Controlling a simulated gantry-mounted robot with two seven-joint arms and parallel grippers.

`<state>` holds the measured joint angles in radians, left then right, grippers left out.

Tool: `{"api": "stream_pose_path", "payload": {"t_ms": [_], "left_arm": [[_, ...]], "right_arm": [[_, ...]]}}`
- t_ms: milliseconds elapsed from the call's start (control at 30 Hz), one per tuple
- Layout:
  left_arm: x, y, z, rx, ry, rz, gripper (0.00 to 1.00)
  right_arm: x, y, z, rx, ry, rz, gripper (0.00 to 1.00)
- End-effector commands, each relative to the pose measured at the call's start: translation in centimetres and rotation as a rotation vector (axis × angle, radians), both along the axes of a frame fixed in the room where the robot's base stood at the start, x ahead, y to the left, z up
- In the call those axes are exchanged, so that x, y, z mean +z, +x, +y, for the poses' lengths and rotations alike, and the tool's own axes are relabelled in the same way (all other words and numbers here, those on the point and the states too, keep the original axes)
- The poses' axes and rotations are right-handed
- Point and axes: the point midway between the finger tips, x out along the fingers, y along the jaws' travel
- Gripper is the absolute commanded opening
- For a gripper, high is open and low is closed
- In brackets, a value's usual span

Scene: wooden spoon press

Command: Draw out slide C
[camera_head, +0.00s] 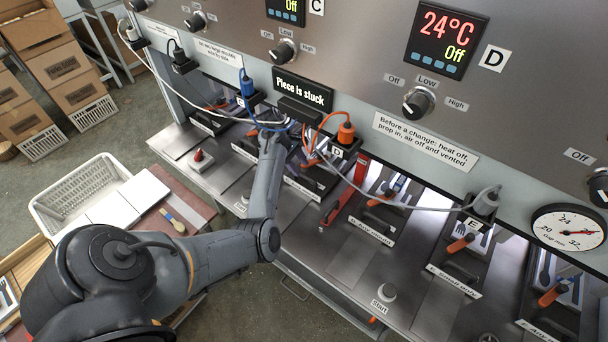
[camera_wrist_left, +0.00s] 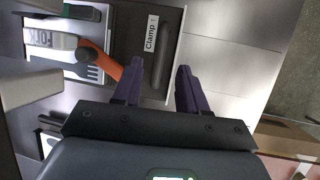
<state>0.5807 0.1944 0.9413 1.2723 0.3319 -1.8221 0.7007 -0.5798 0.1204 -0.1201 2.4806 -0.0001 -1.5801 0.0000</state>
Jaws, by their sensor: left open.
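A dark slide (camera_wrist_left: 130,30) with a white "Clamp" label, taken as slide C, fills the upper middle of the left wrist view. It carries a black bar handle (camera_wrist_left: 162,65) and an orange-handled clamp (camera_wrist_left: 112,64). Metal fork shapes lie beside them. My left gripper (camera_wrist_left: 158,80) is open, its two purple fingers on either side of the handle's near end as seen; contact is not clear. In the head view my left gripper (camera_head: 286,142) is by the press front below the "Piece is stuck" sign, partly hidden by cables. My right gripper is not in view.
A white basket (camera_head: 62,205) is at left. The steel shelf (camera_head: 330,250) in front has open room.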

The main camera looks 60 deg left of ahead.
Motion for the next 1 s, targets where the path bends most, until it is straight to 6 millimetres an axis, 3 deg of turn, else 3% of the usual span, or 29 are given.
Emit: {"api": "stream_pose_path", "payload": {"t_ms": [300, 733, 1000], "left_arm": [[-3.6, 1.2, -1.2, -0.002, -0.001, 0.002, 0.42], [-4.4, 1.5, -1.4, -0.002, 0.001, 0.002, 0.42], [-4.4, 1.5, -1.4, -0.002, 0.002, 0.002, 0.02]], "right_arm": [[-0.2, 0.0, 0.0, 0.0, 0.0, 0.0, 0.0], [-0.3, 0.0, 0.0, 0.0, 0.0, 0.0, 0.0], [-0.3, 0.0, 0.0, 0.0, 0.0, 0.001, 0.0]]}}
